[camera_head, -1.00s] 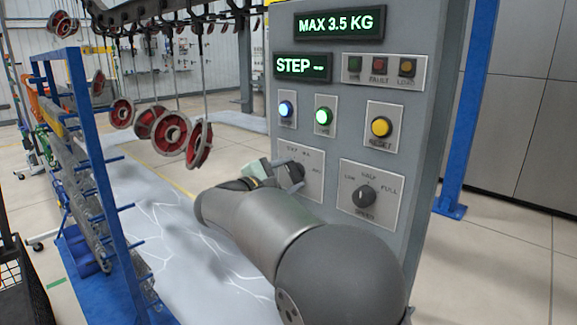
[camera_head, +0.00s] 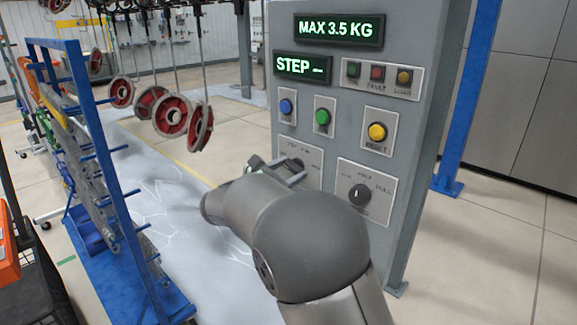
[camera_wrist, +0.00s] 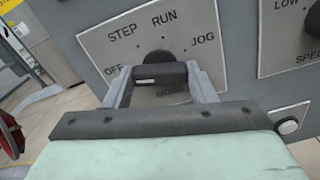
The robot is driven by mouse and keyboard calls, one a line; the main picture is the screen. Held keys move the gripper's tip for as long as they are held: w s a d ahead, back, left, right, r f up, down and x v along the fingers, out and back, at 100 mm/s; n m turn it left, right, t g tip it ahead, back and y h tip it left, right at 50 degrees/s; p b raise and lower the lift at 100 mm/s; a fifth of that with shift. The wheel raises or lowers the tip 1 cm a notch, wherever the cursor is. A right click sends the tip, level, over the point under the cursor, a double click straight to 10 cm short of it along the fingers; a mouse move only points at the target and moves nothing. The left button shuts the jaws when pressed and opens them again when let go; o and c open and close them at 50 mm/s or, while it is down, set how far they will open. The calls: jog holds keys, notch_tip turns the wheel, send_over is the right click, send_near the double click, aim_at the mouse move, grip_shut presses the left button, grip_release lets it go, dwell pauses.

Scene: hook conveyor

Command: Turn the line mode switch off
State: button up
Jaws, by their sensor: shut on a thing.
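The line mode switch is a black rotary knob (camera_wrist: 160,73) on a grey plate (camera_wrist: 210,45) marked OFF, STEP, RUN and JOG, seen in the wrist view. My gripper (camera_wrist: 158,82) has one finger on each side of the knob's dark bar and is shut on it. A short white mark shows on the left part of the bar; which label it points to is hard to tell. In the head view my gripper (camera_head: 283,172) is at the mode plate (camera_head: 312,152), and my arm hides its lower part. The display (camera_head: 302,66) above reads STEP.
The speed knob (camera_head: 360,195) sits on the plate to the right. Blue (camera_head: 286,107), green (camera_head: 322,117) and yellow RESET (camera_head: 377,131) buttons are above. Red wheels (camera_head: 170,118) hang from hooks at left, near a blue rack (camera_head: 112,190).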

dwell(0.4)
jog(key=o, duration=1)
jog(key=shift+s+a, duration=0.1)
jog(key=b+v, duration=0.3)
jog(key=v, duration=1.4)
jog(key=shift+a, duration=0.1)
